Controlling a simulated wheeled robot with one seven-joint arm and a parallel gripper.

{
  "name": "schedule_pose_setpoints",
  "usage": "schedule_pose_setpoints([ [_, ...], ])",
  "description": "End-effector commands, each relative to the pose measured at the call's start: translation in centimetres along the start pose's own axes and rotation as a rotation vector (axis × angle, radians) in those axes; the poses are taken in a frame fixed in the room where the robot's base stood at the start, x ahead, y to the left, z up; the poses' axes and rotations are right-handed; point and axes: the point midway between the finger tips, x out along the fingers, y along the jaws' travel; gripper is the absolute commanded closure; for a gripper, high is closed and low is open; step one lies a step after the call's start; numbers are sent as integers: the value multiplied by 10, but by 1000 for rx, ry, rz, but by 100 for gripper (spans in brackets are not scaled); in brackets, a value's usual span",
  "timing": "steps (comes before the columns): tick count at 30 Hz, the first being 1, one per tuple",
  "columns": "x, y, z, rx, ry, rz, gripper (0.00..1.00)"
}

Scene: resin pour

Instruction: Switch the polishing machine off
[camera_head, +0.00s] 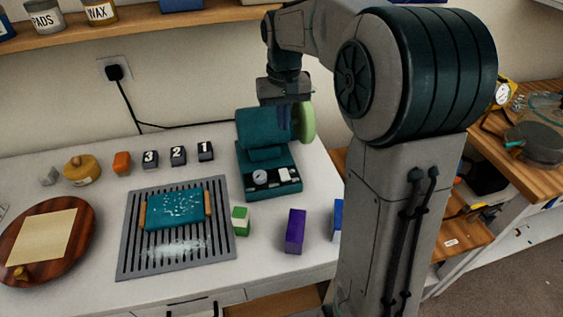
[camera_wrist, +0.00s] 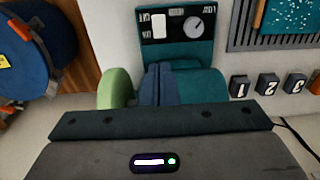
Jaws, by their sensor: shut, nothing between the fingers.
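The polishing machine (camera_head: 268,158) is a teal unit at the back right of the white bench, with a pale green wheel (camera_head: 306,122) on its right side. Its dark front panel carries a round dial (camera_head: 260,177) and a white switch (camera_head: 284,175). The wrist view shows the panel upside down, with the switch (camera_wrist: 158,26) beside the dial (camera_wrist: 194,27). I cannot tell the switch position. My gripper (camera_wrist: 158,68) is shut and empty, over the machine's body and short of the panel in the wrist view.
Numbered blocks (camera_head: 178,156) stand at the back. A black cord runs to the wall socket (camera_head: 114,70).

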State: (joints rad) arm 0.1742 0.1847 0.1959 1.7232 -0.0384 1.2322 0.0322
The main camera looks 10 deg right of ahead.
Motion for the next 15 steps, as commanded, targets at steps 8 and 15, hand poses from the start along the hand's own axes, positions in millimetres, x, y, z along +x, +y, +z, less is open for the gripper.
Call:
schedule_pose_setpoints([
  [8, 0, 0, -1, 0, -1, 0, 100],
  [15, 11, 0, -1, 0, -3, -1, 100],
])
